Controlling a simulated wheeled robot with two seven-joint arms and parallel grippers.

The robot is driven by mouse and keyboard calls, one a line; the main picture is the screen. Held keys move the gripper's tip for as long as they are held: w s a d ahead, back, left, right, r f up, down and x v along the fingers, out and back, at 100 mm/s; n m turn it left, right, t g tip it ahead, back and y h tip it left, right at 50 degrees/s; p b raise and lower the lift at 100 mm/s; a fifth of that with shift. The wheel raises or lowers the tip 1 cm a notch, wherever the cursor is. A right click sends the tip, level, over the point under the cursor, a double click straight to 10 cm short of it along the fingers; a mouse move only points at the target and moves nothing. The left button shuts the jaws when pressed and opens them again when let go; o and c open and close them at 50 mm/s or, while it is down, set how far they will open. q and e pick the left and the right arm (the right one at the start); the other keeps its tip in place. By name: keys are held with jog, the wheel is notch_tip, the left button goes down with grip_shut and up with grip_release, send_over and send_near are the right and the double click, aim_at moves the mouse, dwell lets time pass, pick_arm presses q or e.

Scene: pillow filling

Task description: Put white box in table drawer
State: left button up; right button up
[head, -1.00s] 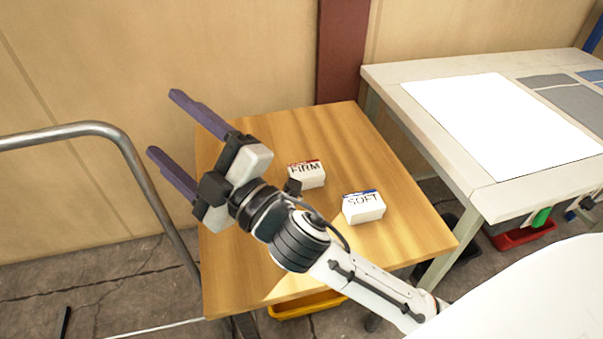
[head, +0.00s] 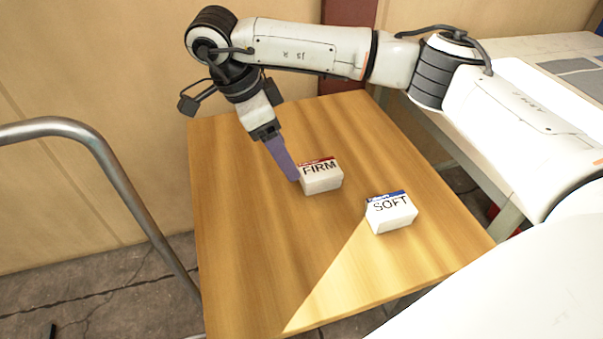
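Two small white boxes sit on the wooden table (head: 235,220). One is labelled FIRM with a red stripe (head: 322,182); the other is labelled SOFT with a blue stripe (head: 392,217), nearer and to the right. My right gripper (head: 292,174) comes from the right and points down. Its purple finger is at the left side of the FIRM box; I cannot tell whether it touches. Only one finger shows clearly, so its opening is hidden. My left gripper is out of view. No table drawer shows in this view now.
A metal rail (head: 130,190) stands left of the table. A workbench (head: 525,50) with grey sheets stands at the back right, partly behind my arm. A wall is behind the table. The table's left and front parts are clear.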

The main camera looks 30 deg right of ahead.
aim_at(305, 172)
jog(key=shift+h, duration=0.3)
jog(key=d+f+b, duration=0.1)
jog(key=d+f, duration=0.2)
jog(key=shift+s+f, duration=0.1)
jog(key=shift+f, duration=0.1)
jog(key=b+x, duration=0.1)
jog(key=x, duration=0.4)
jog(key=shift+d+f, duration=0.15)
jog(key=shift+f, duration=0.2)
jog(key=c, duration=1.3)
